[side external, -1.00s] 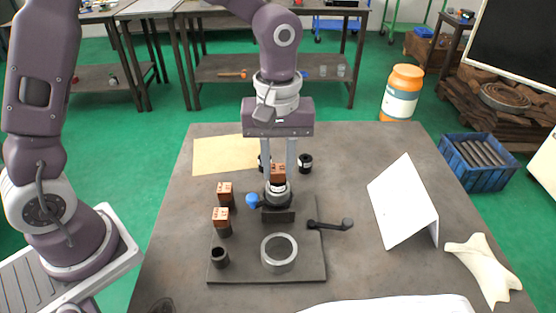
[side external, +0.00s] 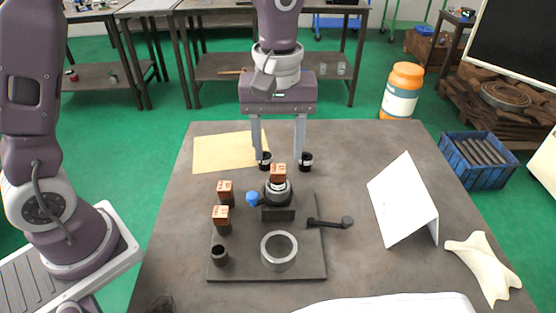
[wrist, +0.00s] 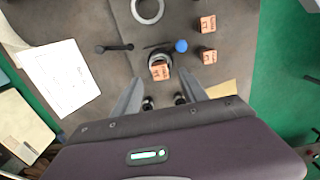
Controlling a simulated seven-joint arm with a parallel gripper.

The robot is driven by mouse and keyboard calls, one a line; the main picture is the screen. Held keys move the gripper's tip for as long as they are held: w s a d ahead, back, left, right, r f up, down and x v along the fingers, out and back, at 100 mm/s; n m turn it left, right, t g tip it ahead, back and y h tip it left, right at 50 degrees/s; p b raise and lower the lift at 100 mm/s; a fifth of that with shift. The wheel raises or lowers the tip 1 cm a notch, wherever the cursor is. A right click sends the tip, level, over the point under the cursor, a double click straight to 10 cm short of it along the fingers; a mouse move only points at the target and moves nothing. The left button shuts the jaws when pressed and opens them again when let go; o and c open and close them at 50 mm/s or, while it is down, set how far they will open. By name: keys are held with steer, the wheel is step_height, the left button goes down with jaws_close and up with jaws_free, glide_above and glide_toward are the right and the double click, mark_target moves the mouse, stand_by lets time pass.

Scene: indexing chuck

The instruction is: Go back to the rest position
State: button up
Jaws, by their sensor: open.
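My gripper (side external: 279,155) is open and empty, raised above the table behind the chuck. Its two fingers stand wide apart; they also show in the wrist view (wrist: 165,95). Below and in front of it, a copper-coloured block (side external: 278,172) sits on top of the dark chuck (side external: 278,195), apart from the fingers. The block also shows in the wrist view (wrist: 160,73). The chuck has a blue knob (side external: 252,199) on its left and stands on a dark base plate (side external: 300,262).
Two more copper-topped blocks (side external: 225,188) (side external: 221,214) and a black cup (side external: 219,255) stand at the plate's left. A metal ring (side external: 279,250), a black crank handle (side external: 330,222), a white folded card (side external: 402,200) and two small black cylinders (side external: 305,161) (side external: 265,160) are also on the table.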

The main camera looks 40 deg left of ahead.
step_height(320, 180, up, 2)
steer(key=shift+r, duration=0.25)
steer(key=shift+s+a+r, duration=0.15)
steer(key=shift+r, duration=0.05)
steer(key=s+a+r+m+t, duration=0.2)
steer(key=s+a+m, duration=0.2)
steer(key=s, duration=0.5)
steer(key=s+a+r+m+t, duration=0.2)
steer(key=s+a+m, duration=0.3)
steer(key=s, duration=0.4)
steer(key=shift+s+r+t, duration=0.2)
steer(key=shift+r+t, duration=0.1)
steer(key=shift+t, duration=0.5)
